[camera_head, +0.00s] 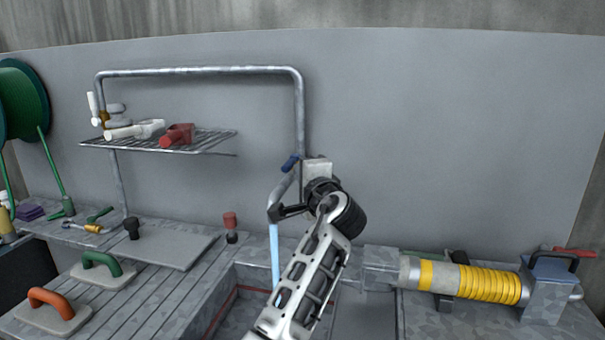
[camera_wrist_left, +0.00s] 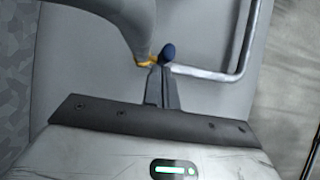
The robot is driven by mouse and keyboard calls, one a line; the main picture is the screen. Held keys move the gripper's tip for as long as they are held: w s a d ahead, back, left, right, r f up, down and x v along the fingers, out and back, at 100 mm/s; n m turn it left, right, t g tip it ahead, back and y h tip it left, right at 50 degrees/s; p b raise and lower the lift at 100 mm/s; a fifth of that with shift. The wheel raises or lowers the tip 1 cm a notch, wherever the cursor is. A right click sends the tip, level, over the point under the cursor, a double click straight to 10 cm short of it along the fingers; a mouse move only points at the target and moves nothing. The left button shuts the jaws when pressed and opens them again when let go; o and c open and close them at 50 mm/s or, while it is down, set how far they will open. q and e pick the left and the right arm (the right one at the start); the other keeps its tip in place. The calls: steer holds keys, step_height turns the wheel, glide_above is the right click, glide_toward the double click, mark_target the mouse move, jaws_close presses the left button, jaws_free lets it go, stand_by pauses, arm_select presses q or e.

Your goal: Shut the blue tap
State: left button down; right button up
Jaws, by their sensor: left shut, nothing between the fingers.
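The blue tap's lever (camera_head: 290,162) stands above a grey curved spout (camera_head: 283,187), by the vertical pipe. A pale blue stream (camera_head: 274,250) runs down below the spout. My left gripper (camera_head: 280,212) is shut and empty, beside the spout and below the lever in the head view. In the left wrist view the shut fingers (camera_wrist_left: 159,78) point at the tap, and the lever's dark blue end (camera_wrist_left: 168,52) shows just past their tips, next to a brass-coloured part (camera_wrist_left: 147,63). I cannot tell whether the fingers touch it. My right gripper is out of view.
A wire shelf (camera_head: 215,142) with a red nozzle (camera_head: 178,135) and white ones hangs at the left. A yellow-ringed cylinder (camera_head: 480,283) lies at the right. Handled floats (camera_head: 55,308) lie front left. The grey back wall is clear at the right.

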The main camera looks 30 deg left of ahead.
arm_select(q)
steer(key=b+v, duration=0.2)
steer(key=v, duration=0.9)
steer(key=shift+s+d, duration=0.2)
steer(key=shift+d, duration=0.05)
